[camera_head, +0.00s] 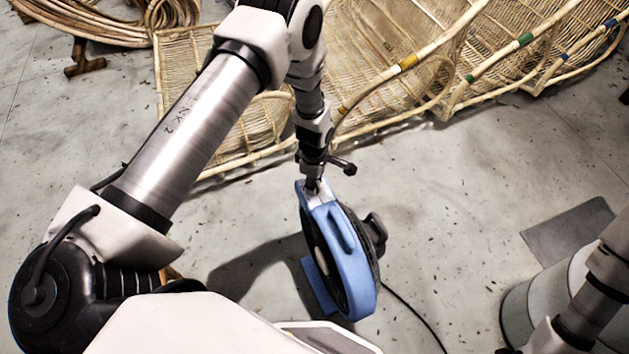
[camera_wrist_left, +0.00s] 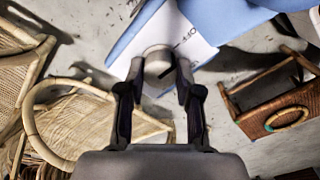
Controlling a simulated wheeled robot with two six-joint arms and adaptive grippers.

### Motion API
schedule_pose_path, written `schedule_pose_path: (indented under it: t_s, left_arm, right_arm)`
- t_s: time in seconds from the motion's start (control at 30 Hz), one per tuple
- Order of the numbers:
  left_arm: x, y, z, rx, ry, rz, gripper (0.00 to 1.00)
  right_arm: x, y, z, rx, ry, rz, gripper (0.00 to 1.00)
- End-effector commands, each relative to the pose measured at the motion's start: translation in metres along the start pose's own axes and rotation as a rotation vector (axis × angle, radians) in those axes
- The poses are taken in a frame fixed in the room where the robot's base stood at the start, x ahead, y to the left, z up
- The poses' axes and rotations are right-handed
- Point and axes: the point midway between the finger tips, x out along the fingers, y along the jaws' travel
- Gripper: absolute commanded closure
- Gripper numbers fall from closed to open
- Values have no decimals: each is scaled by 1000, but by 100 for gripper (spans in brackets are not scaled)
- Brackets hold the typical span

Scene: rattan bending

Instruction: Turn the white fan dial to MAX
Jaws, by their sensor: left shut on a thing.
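A blue fan (camera_head: 352,262) with a dark round cage stands on the floor, below the middle of the head view. A white panel (camera_head: 321,198) is on its top. The white dial (camera_wrist_left: 158,61) sits on that panel in the left wrist view, and a dark mark shows beside it. The letters "OFF" are printed near it; no MAX label can be read. My left gripper (camera_head: 313,184) reaches down onto the panel. In the left wrist view its two fingers (camera_wrist_left: 159,72) are shut on the dial, one on each side. My right gripper is not in view.
Woven rattan furniture (camera_head: 400,60) lies behind the fan, and coiled rattan (camera_head: 110,20) is at the far left. A pale cylinder (camera_head: 530,305) and a flat grey plate (camera_head: 570,232) are at right. A black cord (camera_head: 415,315) trails across the floor. Floor beside the fan is clear.

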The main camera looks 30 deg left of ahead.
Motion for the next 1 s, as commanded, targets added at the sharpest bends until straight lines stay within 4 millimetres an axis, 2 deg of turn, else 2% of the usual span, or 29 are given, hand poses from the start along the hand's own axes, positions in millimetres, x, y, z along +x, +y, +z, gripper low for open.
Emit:
schedule_pose_path:
  t_s: [0.27,1.0]
  left_arm:
    - [-2,0,0,181,0,-1,100]
    - [0,2,1,879,0,-1,100]
  right_arm:
    - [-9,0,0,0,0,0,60]
    - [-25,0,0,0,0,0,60]
